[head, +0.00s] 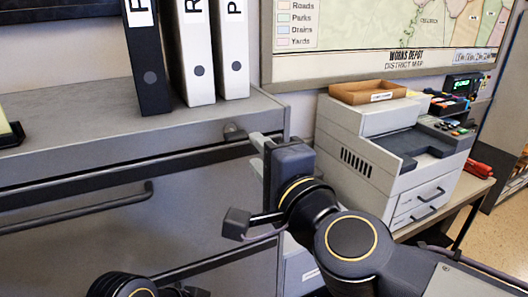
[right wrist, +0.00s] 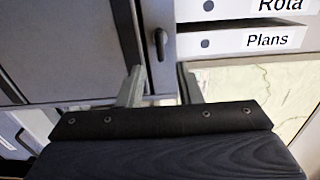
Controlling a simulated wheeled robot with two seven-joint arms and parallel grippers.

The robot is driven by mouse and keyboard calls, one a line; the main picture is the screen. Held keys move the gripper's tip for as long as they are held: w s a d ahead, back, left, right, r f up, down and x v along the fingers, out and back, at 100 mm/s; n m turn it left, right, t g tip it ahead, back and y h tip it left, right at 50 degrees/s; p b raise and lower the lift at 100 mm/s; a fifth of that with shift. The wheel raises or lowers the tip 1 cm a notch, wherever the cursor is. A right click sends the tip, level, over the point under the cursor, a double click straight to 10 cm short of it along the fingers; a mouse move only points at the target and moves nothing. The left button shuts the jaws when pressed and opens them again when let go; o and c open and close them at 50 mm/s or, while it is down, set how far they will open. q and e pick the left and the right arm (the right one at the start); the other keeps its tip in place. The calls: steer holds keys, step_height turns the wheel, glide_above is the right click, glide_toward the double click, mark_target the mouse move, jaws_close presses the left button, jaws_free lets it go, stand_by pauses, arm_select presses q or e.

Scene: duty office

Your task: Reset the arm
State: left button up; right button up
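My right arm reaches up from the lower right of the head view. My right gripper (head: 262,150) is beside the right front edge of the grey cabinet (head: 90,110), close to a dark knob (head: 233,132). In the right wrist view its two grey fingers (right wrist: 159,80) stand apart with nothing between them. The knob (right wrist: 160,42) shows beyond the gap there. I cannot tell whether a finger touches the cabinet. Black parts of my left arm show at the bottom of the head view; its gripper is out of sight.
A black binder (head: 146,60) and two white binders (head: 195,55) (head: 231,50) stand on the cabinet. A printer (head: 385,150) with a cardboard tray (head: 367,92) on top stands right of my right gripper. A district map (head: 400,30) hangs behind.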

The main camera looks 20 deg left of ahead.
steer(key=w+d+f+n+g+h, duration=0.15)
steer(key=d+f, duration=0.25)
steer(key=d, duration=0.6)
steer(key=w+d+f+n+h, duration=0.1)
steer(key=d+f+n, duration=0.25)
steer(key=d, duration=0.55)
steer(key=s+d+f+g+h, duration=0.2)
steer(key=s+d+f+h, duration=0.1)
steer(key=s+d+f, duration=0.4)
steer(key=s+d+f+n+g+h, duration=0.1)
steer(key=s+d+f+h, duration=0.3)
steer(key=s+d+f, duration=0.4)
steer(key=d+f+g, duration=0.1)
steer(key=d+f, duration=0.3)
steer(key=f, duration=0.2)
steer(key=shift+s+d+n, duration=0.15)
steer(key=shift+d+n, duration=0.15)
steer(key=shift+d, duration=0.05)
steer(key=shift+r+g+h, duration=0.1)
steer(key=shift+g+h, duration=0.15)
